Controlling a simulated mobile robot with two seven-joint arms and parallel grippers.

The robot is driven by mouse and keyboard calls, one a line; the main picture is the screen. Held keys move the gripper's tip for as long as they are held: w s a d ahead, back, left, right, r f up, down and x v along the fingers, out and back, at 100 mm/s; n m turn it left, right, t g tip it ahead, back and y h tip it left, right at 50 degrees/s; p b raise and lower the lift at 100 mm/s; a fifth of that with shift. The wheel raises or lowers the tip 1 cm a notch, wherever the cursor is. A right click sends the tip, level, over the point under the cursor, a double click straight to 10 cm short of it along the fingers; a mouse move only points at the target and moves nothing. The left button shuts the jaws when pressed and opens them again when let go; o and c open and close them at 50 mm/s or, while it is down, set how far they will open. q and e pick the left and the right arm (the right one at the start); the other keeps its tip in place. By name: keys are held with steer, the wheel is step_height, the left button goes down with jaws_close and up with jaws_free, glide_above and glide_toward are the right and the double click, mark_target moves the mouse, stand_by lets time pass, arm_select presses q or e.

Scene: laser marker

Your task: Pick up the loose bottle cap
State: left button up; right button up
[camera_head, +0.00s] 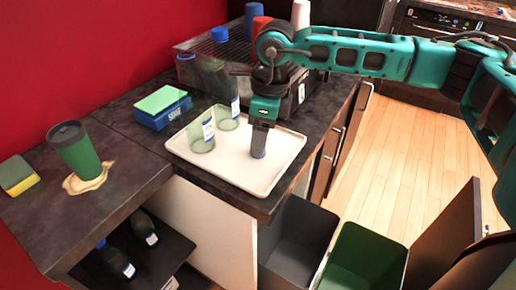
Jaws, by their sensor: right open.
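My right gripper (258,151) comes in from the right and points straight down over the white tray (232,174) on the dark counter. It is open. A small blue bottle cap (258,155) shows right at its fingertips, on or just above the tray. The gripper hides most of the cap, and I cannot tell whether the fingers touch it. Two clear greenish containers with labels, one at the front (201,138) and one behind (228,117), stand on the tray left of the gripper. My left gripper is not in view.
A green-and-blue box (162,108), a green tumbler (76,150) on a spill and a sponge (17,175) are to the left. Open grey (296,235) and green (362,260) bins stand below the counter.

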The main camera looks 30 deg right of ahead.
steer(key=shift+a+f, duration=0.15)
steer(key=shift+f, duration=1.2)
steer(key=shift+c, duration=0.5)
steer(key=c, duration=1)
